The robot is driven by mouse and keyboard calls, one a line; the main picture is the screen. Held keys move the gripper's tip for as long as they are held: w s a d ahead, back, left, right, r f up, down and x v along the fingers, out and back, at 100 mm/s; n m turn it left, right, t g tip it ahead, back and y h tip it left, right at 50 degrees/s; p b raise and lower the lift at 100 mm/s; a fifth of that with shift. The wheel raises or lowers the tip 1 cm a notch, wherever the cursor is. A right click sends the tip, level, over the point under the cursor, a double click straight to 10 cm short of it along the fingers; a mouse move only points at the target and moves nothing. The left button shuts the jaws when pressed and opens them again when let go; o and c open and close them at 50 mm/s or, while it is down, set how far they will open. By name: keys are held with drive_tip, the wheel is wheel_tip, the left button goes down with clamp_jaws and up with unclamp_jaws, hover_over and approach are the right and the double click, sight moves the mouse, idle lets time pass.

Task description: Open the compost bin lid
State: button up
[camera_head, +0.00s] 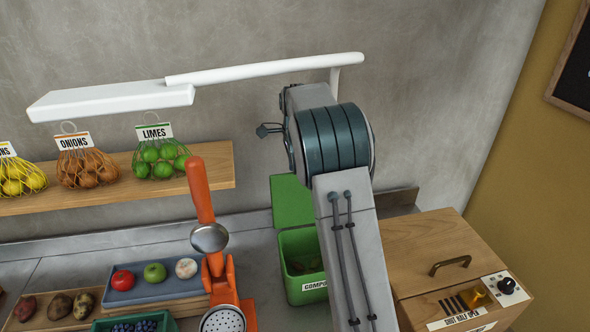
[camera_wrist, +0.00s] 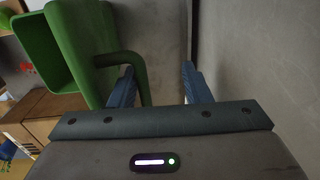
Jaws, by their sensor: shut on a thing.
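The green compost bin (camera_head: 305,287) stands on the counter, left of my arm, with its front label partly hidden by the arm. Its lid (camera_head: 292,201) is raised, standing up behind the open mouth, and dark scraps show inside. In the wrist view the bin (camera_wrist: 38,55) is at the upper left, with the green lid (camera_wrist: 88,55) beside it. The lid's curved green handle (camera_wrist: 142,75) runs by the left finger of my gripper (camera_wrist: 158,67). The gripper is shut on this handle, though a space shows toward the right finger. The head view hides the gripper behind my arm.
An orange citrus press (camera_head: 203,200) stands left of the bin. A wooden box (camera_head: 437,250) with a handle stands to the right. A wooden shelf (camera_head: 215,165) with netted produce and a white lamp (camera_head: 110,100) are on the wall.

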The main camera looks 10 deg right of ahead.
drive_tip(key=shift+w+r, duration=0.2)
drive_tip(key=shift+r, duration=0.15)
wheel_tip(320, 180, up, 13)
drive_tip(key=s+b, duration=0.1)
drive_tip(key=shift+s, duration=0.2)
